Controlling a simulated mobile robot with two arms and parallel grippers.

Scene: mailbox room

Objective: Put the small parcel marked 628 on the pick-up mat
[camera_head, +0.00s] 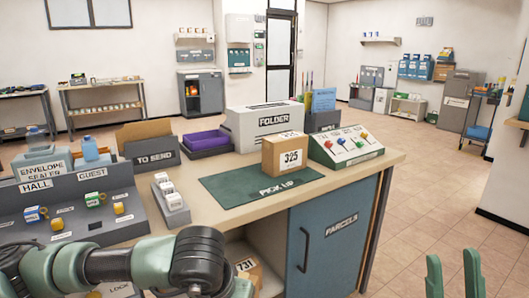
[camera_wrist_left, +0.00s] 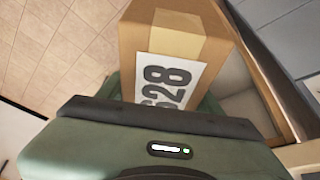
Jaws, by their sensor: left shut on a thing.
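The small parcel marked 628 (camera_wrist_left: 195,50) is a brown box with a white label, shown large in the left wrist view. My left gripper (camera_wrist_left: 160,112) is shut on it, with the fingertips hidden. In the head view my left arm reaches in low at the left, and its gripper and the parcel are not clearly seen. The green pick-up mat (camera_head: 232,194) lies on the counter and carries a brown parcel marked 325 (camera_head: 285,156) at its back right. My right gripper (camera_head: 454,275) is open and empty at the lower right, away from the counter.
The mat's front and left are bare.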

